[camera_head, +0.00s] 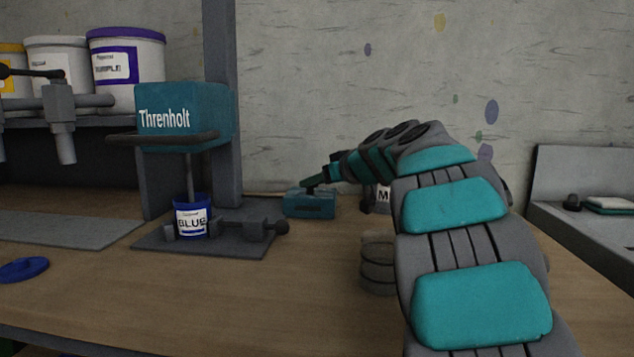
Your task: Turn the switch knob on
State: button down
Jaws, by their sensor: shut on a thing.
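A small teal switch box (309,205) sits on the wooden workbench near the wall, right of the mixer stand. My arm reaches over the bench from the right, and my gripper (314,186) is at the top of this box. The gripper appears shut on the switch knob there. The knob itself is hidden or too small to make out, so its turn position cannot be told.
The teal Threnholt mixer (184,118) stands left, with a blue can (192,218) clamped beneath it. A blue lid (23,269) lies at far left. Paint buckets (126,56) stand on a shelf. A container (378,266) is beside my arm. The front bench (250,300) is clear.

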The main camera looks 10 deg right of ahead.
jog(key=shift+a+f+b, duration=0.1)
jog(key=shift+a+b, duration=0.1)
jog(key=shift+b, duration=0.2)
jog(key=shift+s+a+m+t+h+b, duration=0.1)
jog(key=shift+m+t+h+b, duration=0.2)
jog(key=shift+m+h+b, duration=0.3)
jog(key=shift+a+m+t+h, duration=0.15)
jog(key=shift+m+t+h, duration=0.15)
jog(key=shift+m+h, duration=0.3)
jog(key=shift+s+a+r+m+h+p, duration=0.1)
jog(key=shift+r+m+h+p, duration=0.1)
jog(key=shift+m+h+p, duration=0.35)
jog(key=shift+r+m+h+p, duration=0.2)
jog(key=shift+m+h+p, duration=0.25)
jog(key=shift+h+p, duration=0.2)
jog(key=m+h+p, duration=0.2)
jog(key=h, duration=0.1)
jog(key=shift+a+f+m+p, duration=0.15)
jog(key=shift+m+p, duration=0.15)
jog(key=shift+p, duration=0.05)
jog(key=shift+w+a+f+m+g+h, duration=0.1)
jog(key=shift+a+m+g+h, duration=0.15)
jog(key=shift+m+h, duration=0.55)
jog(key=shift+w+a+m+g+h, duration=0.15)
jog(key=shift+m+g+h, duration=0.15)
jog(key=shift+m+h, duration=0.55)
jog(key=shift+w+a+f+m+g+h, duration=0.1)
jog(key=shift+a+m+g+h, duration=0.15)
jog(key=shift+m+h, duration=0.55)
jog(key=shift+h, duration=0.45)
